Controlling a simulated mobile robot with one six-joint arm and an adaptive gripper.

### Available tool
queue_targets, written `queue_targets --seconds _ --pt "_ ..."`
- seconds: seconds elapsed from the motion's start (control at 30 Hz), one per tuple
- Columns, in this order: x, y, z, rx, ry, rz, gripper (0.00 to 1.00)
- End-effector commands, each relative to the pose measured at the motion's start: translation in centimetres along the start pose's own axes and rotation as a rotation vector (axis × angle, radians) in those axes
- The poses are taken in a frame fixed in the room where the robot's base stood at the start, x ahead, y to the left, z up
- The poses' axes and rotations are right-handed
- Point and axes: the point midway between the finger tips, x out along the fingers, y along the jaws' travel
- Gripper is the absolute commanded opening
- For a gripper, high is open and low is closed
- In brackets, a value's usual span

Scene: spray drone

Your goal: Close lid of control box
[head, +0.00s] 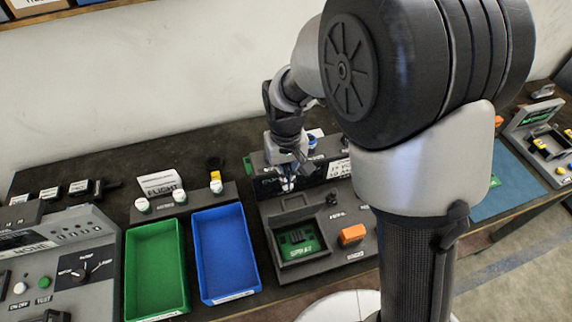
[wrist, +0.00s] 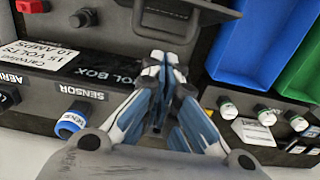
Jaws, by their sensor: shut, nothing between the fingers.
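The grey control box (head: 275,248) stands on the bench, and its open recess shows a green circuit board (head: 298,243). My gripper (head: 288,186) is shut and empty, pointing down at the lid near the box's back edge.
A blue tray (head: 243,268) and a green tray (head: 180,300) lie left of the box. An orange part (head: 352,235) sits on the box's right side. Behind the lid is a rear connector panel (wrist: 35,115) with a blue-ringed sensor socket (wrist: 72,121).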

Motion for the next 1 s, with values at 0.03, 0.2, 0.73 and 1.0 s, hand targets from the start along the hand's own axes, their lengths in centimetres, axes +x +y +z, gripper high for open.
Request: queue_targets --seconds 0.03,0.2,0.73,1.0 --pt "0.9 0.0 0.0 0.000 -0.002 0.000 0.00" --pt "2.3 0.0 0.0 0.000 0.000 0.000 0.00" --pt "2.5 0.0 0.1 0.000 0.011 0.000 0.00" --pt "2.3 0.0 0.3 0.000 0.063 0.000 0.00"
